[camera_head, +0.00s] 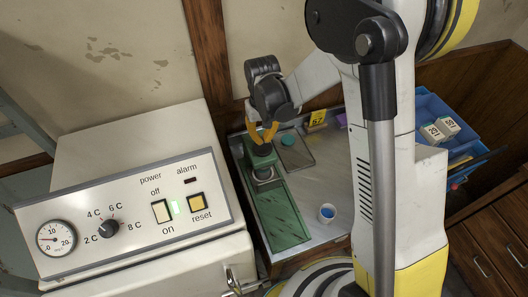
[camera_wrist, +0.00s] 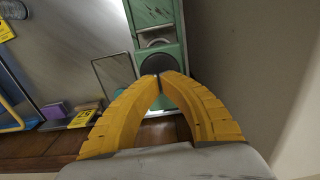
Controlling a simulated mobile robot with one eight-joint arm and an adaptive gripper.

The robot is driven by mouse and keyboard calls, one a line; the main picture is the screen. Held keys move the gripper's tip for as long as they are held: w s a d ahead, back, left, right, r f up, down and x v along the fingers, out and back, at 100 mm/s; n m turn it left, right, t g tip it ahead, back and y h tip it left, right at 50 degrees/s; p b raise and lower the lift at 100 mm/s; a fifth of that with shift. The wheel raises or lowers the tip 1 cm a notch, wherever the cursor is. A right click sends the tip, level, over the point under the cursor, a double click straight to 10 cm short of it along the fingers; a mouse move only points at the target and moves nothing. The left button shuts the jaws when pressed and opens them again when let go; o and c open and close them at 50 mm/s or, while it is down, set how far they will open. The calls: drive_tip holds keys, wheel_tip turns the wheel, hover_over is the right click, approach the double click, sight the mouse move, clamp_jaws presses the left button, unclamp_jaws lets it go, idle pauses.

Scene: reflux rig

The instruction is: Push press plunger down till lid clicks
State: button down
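The green press (camera_head: 284,214) lies along the left side of the bench tray in the head view. Its dark round plunger top (camera_head: 263,150) is at the far end, above a pale ring-like part. In the wrist view the dark plunger disc (camera_wrist: 157,63) sits just beyond my fingertips on the green press body (camera_wrist: 154,15). My gripper (camera_head: 264,138) is over the plunger, yellow fingers pointing down; in the wrist view the gripper (camera_wrist: 159,76) has its tips together with nothing between them. Whether the tips touch the plunger I cannot tell. The lid is not clearly visible.
A white control box (camera_head: 130,205) with dial and switches stands left of the tray. A blue bin (camera_head: 436,110) holds small boxes at right.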

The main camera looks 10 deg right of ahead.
sight(263, 147)
drive_tip(key=shift+f+b, duration=2.25)
drive_tip(key=shift+f, duration=0.05)
idle(0.5)
drive_tip(key=shift+r+p, duration=2.4)
drive_tip(key=shift+r, duration=1.6)
drive_tip(key=shift+s+d+r+b, duration=0.15)
drive_tip(key=shift+d+r+b, duration=0.1)
drive_tip(key=shift+r+b, duration=0.15)
drive_tip(key=s+d+r+m+t+b, duration=0.1)
drive_tip(key=s+d+r+t+b, duration=0.2)
drive_tip(key=s+d+r+b, duration=0.35)
drive_tip(key=s+d+f+t+b, duration=0.2)
drive_tip(key=s+b, duration=0.2)
drive_tip(key=s, duration=0.1)
drive_tip(key=s+d+f+m+t+b, duration=0.1)
drive_tip(key=s+d+f+t+b, duration=0.1)
drive_tip(key=s, duration=0.4)
drive_tip(key=shift+f+b, duration=0.6)
drive_tip(key=shift+b, duration=0.65)
